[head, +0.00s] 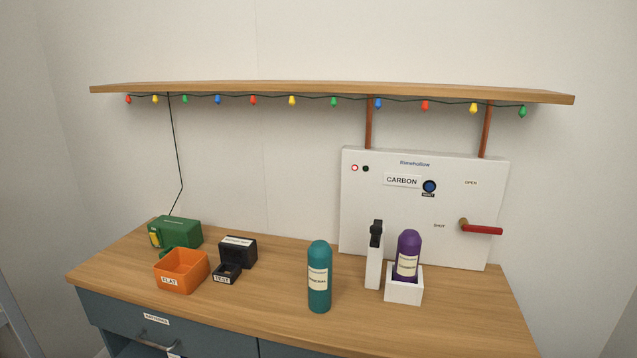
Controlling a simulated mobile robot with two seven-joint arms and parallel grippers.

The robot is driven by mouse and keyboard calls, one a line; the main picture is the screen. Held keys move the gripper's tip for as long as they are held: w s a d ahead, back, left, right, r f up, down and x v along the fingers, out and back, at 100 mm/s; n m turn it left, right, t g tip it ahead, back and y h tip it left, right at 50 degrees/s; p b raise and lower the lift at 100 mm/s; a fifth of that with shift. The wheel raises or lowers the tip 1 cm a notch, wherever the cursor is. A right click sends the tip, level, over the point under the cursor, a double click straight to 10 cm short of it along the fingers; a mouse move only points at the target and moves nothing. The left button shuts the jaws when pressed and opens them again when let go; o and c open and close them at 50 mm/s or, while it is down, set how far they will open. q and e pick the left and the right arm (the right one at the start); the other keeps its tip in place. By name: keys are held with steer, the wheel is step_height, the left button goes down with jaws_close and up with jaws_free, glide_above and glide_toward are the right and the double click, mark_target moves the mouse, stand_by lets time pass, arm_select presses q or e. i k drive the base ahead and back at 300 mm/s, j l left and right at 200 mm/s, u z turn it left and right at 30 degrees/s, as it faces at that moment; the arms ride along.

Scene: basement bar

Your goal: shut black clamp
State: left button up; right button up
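A small black piece (376,232), which looks like the black clamp, sits upright at the top of a white post (373,268). The post stands on the counter at the right, in front of the white panel (355,215). I cannot tell whether the clamp is open or shut. A purple bottle (409,246) stands upright in a white holder (404,292) just right of the post. The clamp appears apart from the bottle. Neither of my grippers is in the head view.
A teal bottle (319,275) stands left of the post. The panel carries a red lever (482,230) pointing right and a blue knob (429,186). An orange bin (181,272), a black box (238,251) and a green device (176,233) occupy the counter's left. A shelf (330,89) hangs above.

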mark_target(376, 230)
steer(key=l+u, duration=0.2)
steer(key=u, duration=0.2)
steer(key=l+u, duration=0.45)
steer(key=u, duration=0.3)
